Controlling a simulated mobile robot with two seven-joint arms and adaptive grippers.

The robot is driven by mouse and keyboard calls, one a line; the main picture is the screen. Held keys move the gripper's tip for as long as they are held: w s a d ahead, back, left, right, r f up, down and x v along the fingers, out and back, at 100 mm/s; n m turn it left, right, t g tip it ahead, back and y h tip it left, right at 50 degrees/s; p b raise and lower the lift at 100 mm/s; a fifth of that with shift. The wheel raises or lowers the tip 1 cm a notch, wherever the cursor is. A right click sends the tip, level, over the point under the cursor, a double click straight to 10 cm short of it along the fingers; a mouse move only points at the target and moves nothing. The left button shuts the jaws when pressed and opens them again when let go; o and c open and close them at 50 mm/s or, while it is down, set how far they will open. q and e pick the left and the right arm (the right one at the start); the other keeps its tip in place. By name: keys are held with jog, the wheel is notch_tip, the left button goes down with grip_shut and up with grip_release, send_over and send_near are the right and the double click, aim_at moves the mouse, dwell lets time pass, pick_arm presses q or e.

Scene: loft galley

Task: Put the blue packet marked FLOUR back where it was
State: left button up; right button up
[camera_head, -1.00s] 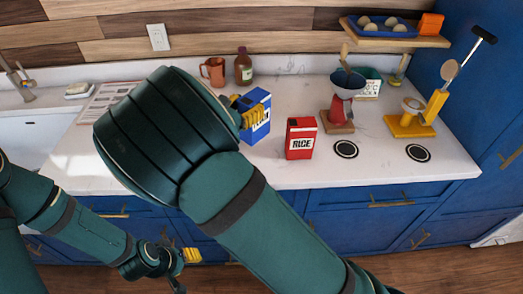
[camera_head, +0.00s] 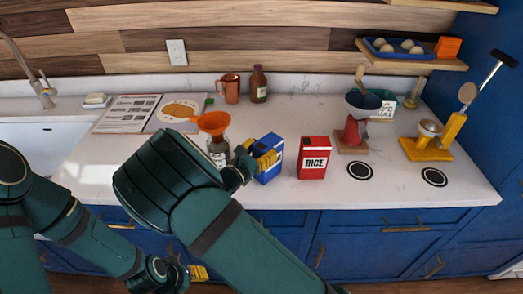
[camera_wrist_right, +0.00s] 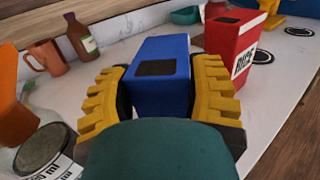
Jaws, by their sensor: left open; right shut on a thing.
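The blue packet (camera_head: 272,171) is upright over the counter, just left of the red RICE packet (camera_head: 313,160). Its white label is partly covered, so I cannot read the word. My right gripper (camera_head: 258,158) is shut on the blue packet, with yellow ribbed fingers on both its sides. In the right wrist view the packet (camera_wrist_right: 161,75) sits between the fingers, a dark patch on its top. I cannot tell whether its base touches the counter. My left gripper (camera_head: 196,272) is open and empty, low in front of the cabinets.
A jar (camera_head: 218,150) with an orange funnel (camera_head: 212,123) stands left of the blue packet. A copper mug (camera_head: 230,90) and brown bottle (camera_head: 258,85) stand behind. Two black-ringed discs (camera_head: 359,171) lie to the right. The counter behind the packets is clear.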

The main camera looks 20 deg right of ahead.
jog(key=o, duration=1.3)
jog(key=shift+f, duration=0.15)
jog(key=shift+s+a+r, duration=0.1)
jog(key=shift+a+r, duration=0.05)
jog(key=shift+r, duration=0.05)
jog(key=v, duration=1.1)
jog(key=shift+s+a, duration=0.25)
